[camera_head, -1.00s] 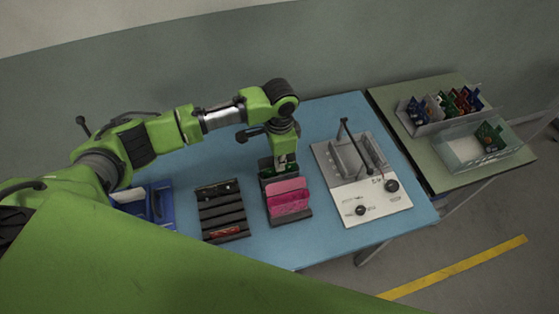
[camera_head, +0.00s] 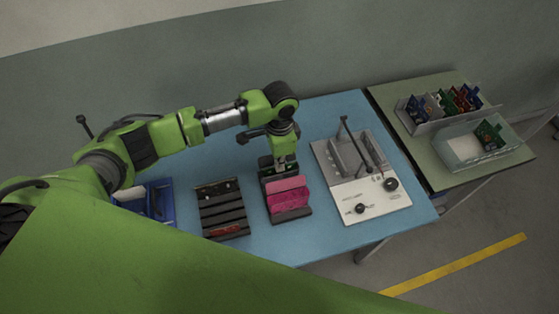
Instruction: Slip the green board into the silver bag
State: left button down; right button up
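My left gripper (camera_head: 279,160) points down over the rear of a dark holder with pink bags (camera_head: 288,192) standing in its front part. The fingertips are small and dark, and I cannot tell whether they are open or shut. Dark material shows around the fingertips, just behind the pink bags; I cannot make out a silver bag or a held green board there. A green board (camera_head: 489,134) stands in a clear bin (camera_head: 462,148) on the side table at right. My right gripper is not in view.
A black slotted rack (camera_head: 222,212) and a blue bin (camera_head: 160,200) stand left of the holder. A white and grey device with a raised lever (camera_head: 368,200) stands at right. A bin of several coloured boards (camera_head: 447,108) is on the side table.

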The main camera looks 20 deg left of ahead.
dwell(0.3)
pick_arm(q)
jog(key=c, duration=2.2)
grip_release()
jog(key=c, duration=0.3)
jog(key=shift+c, duration=0.2)
notch_tip(320, 180, up, 8)
jog(key=p, duration=0.8)
jog(key=shift+p, duration=0.35)
